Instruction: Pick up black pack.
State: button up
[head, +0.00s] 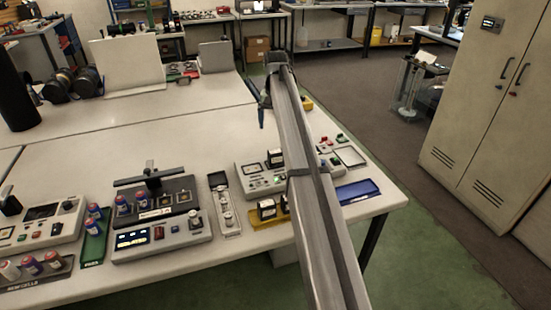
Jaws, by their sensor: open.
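A small black pack (267,209) with a pale label stands in the yellow tray (250,222) at the table's front edge. Beside it, another dark pack (285,203) is partly covered by my arm. A similar black pack (275,158) stands on the grey tester (262,180) behind the tray. My arm crosses the view from the bottom to the far side of the table. My gripper (262,112) is at its far end, well beyond the packs and away from them. It is open; its fingers are small and mostly hidden.
A blue tray (357,191) lies right of my arm, near the table's right edge. A long tray with round cells (225,205) lies left of the tester. A dark press-like device (158,212) and a green tray (95,238) stand further left. The middle of the table is clear.

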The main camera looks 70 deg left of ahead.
aim_at(276, 151)
notch_tip(276, 151, down, 14)
jog(key=n, duration=0.4)
jog(key=shift+r, duration=0.1)
dwell(0.7)
jog(key=shift+c, duration=0.2)
jog(key=c, duration=1.3)
